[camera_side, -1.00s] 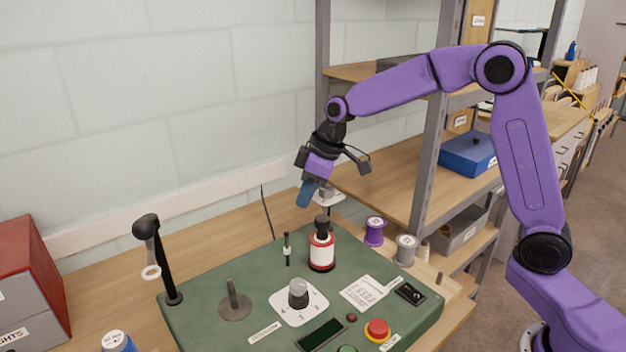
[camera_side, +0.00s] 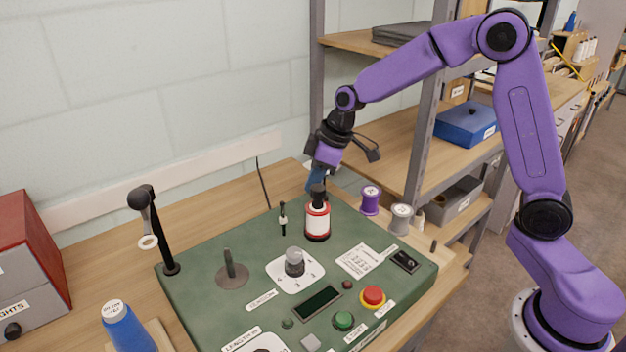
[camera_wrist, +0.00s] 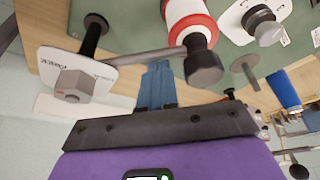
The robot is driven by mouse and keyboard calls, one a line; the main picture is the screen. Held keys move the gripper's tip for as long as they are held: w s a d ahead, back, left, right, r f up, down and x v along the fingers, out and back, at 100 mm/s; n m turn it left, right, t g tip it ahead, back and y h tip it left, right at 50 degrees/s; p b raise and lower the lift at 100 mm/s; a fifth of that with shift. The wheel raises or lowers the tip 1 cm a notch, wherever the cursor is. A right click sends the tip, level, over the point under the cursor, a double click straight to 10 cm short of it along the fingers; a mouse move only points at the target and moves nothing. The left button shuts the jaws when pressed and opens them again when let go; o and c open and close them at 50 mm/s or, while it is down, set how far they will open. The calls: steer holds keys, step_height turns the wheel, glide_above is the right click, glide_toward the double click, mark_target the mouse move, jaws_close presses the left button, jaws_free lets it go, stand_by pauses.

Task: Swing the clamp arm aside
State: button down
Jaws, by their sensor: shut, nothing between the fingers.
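The clamp arm (camera_wrist: 143,54) is a thin grey bar in the wrist view. It runs from beside a black post (camera_wrist: 95,36) to a dark knob (camera_wrist: 204,64) over a white-and-red cylinder (camera_wrist: 187,18). In the side view this cylinder (camera_side: 317,224) stands upright at the panel's back, with its black top (camera_side: 318,194); the bar is mostly hidden there. My gripper (camera_side: 314,182) is just behind and above the cylinder. In the wrist view its blue fingers (camera_wrist: 157,68) are shut and empty, their tips right at the bar. I cannot tell whether they touch it.
The green panel (camera_side: 210,315) carries a dial (camera_side: 295,263), a lever (camera_side: 229,264) and a red button (camera_side: 373,296). Thread spools (camera_side: 370,200) stand right of the cylinder. A black post with a ring (camera_side: 160,235) rises at left. Shelving (camera_side: 385,165) stands behind at right.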

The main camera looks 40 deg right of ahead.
steer(key=shift+s+d, duration=0.1)
steer(key=shift+d, duration=0.05)
steer(key=s+d+n+g+y, duration=0.1)
steer(key=s+d+n+g, duration=0.2)
steer(key=d+n, duration=0.5)
steer(key=shift+n, duration=1.4)
steer(key=shift+d, duration=0.1)
